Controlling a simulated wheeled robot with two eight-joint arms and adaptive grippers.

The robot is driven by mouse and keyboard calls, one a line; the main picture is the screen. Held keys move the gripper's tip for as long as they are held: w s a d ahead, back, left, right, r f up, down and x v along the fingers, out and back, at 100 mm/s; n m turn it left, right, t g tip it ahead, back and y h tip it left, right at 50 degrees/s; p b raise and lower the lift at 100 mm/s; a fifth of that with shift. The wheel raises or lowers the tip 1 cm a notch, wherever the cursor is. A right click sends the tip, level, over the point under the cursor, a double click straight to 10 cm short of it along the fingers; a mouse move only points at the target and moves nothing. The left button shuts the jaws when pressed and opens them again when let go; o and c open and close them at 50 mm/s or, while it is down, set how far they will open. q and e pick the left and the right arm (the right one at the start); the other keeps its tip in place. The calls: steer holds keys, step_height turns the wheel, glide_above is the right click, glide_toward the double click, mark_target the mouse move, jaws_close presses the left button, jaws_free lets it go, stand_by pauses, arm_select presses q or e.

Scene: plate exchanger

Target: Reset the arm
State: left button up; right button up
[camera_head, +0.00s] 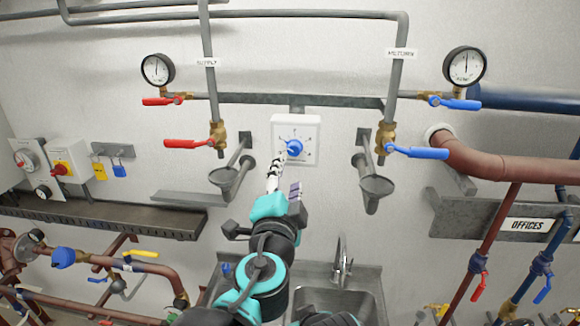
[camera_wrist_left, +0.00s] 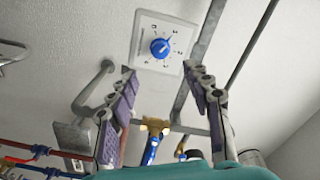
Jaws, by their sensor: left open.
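My left arm rises from the bottom middle of the head view. Its left gripper (camera_head: 283,182) is in front of the wall, just below a white square dial plate (camera_head: 308,153) with a blue knob (camera_head: 294,147). In the left wrist view the left gripper (camera_wrist_left: 160,76) is open, its two purple-padded fingers spread wide with nothing between them. The blue knob (camera_wrist_left: 160,48) shows beyond the fingertips, apart from them. My right gripper does not show.
Blue-handled valves (camera_head: 418,152) and red-handled valves (camera_head: 188,143) flank the dial under two gauges. Funnel drains (camera_head: 376,185) stick out beside it. A sink (camera_head: 340,300) is below, shelves (camera_head: 100,215) and pipes at both sides.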

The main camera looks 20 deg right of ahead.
arm_select(q)
steer(key=shift+s+a, duration=0.3)
steer(key=shift+s, duration=0.25)
steer(key=shift+f, duration=0.1)
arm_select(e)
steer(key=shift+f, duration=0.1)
